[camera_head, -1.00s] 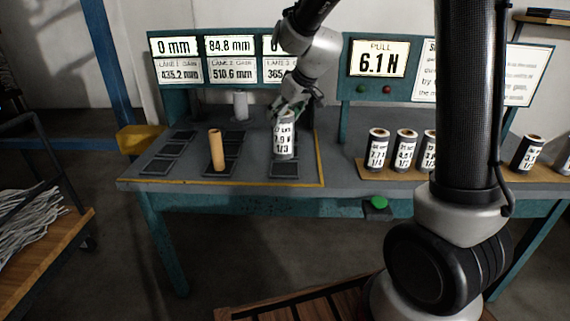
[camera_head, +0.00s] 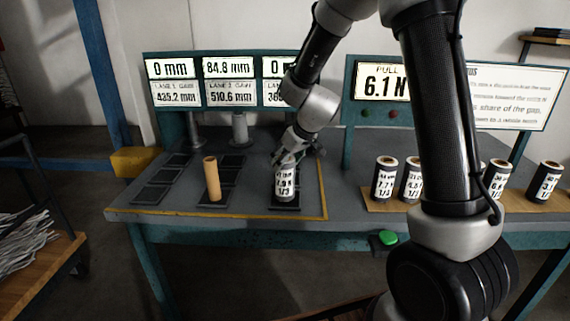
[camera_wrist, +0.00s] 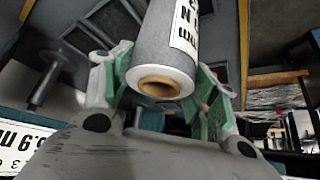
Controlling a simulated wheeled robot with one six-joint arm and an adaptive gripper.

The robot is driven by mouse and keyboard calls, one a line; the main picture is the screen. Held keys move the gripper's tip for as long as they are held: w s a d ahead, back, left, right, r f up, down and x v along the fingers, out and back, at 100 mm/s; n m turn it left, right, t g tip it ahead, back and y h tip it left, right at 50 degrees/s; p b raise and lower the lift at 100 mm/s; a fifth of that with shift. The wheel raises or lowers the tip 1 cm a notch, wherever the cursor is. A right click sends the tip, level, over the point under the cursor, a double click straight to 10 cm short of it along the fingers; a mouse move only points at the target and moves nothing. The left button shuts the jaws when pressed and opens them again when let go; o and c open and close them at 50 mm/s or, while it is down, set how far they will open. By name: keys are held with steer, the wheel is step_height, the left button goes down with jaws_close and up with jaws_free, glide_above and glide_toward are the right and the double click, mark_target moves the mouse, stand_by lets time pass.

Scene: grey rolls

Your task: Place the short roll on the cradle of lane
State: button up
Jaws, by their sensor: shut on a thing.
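My gripper (camera_head: 288,160) is shut on a grey roll (camera_head: 285,184) with a white printed label. The roll stands upright at the dark pads of lane 3 (camera_head: 285,206), the right-hand lane. In the head view its lower end is at pad level; I cannot tell whether it touches. In the wrist view the green-padded fingers (camera_wrist: 163,72) lie on both sides of the grey roll (camera_wrist: 160,40), whose tan core end faces the camera. A bare tan tube (camera_head: 211,180) stands upright on lane 2's pads (camera_head: 212,200). Lane 1's pads (camera_head: 158,180) are empty.
Several other grey rolls, including one at the far right (camera_head: 543,181), stand on a wooden board (camera_head: 376,205). Lane readouts (camera_head: 230,82) and a pull display reading 6.1 N stand behind. A green button (camera_head: 388,237) is at the front edge. A yellow block (camera_head: 135,161) is left.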

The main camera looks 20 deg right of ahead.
steer(key=shift+f, duration=0.5)
steer(key=o, duration=1.4)
steer(key=shift+f, duration=0.1)
